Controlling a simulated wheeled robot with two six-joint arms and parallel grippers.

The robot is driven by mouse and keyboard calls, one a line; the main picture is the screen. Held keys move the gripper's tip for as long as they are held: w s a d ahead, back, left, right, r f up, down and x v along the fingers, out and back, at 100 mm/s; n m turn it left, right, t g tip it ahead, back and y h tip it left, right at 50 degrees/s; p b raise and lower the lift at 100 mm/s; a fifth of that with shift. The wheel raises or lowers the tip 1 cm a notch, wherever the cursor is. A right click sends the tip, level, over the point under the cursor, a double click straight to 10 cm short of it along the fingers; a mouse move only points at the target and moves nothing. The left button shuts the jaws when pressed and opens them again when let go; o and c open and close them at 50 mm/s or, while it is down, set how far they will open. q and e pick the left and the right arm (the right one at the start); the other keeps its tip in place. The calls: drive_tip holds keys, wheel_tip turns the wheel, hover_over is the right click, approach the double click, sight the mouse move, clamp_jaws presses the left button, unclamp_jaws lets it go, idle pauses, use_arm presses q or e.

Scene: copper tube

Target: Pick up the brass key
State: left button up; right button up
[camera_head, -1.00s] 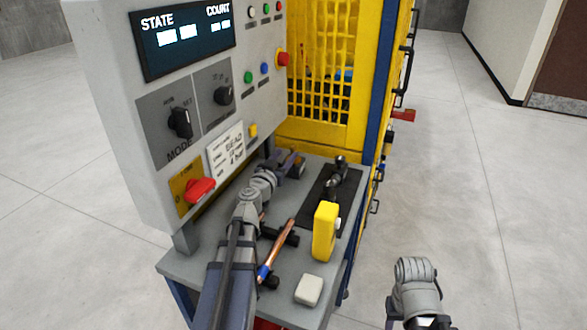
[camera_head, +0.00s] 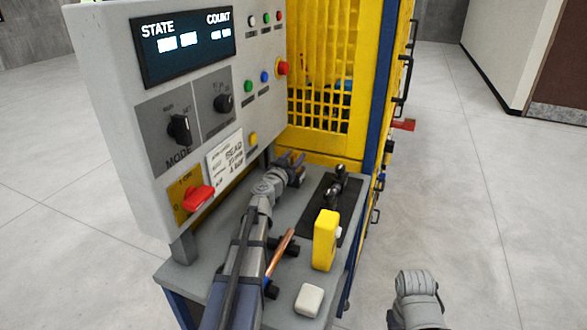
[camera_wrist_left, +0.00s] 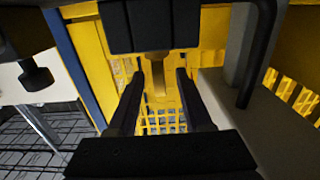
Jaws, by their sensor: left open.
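My left gripper (camera_head: 294,161) reaches over the far part of the grey bench, close to the yellow guard. It is open. In the left wrist view its two dark fingers (camera_wrist_left: 160,98) stand apart. A narrow tan, brass-toned piece (camera_wrist_left: 157,76) shows between and beyond them; I cannot tell whether it is the brass key or part of the yellow frame. No key can be made out in the head view; my left arm hides part of the bench.
The control panel (camera_head: 155,115) stands left of my left arm. A copper tube (camera_head: 281,252), a yellow upright block (camera_head: 325,240), a white block (camera_head: 309,300) and a black fixture (camera_head: 335,195) occupy the bench. The yellow mesh guard (camera_head: 318,105) stands behind. Open floor lies right.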

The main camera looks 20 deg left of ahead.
use_arm(q)
clamp_jaws()
idle(0.3)
idle(0.3)
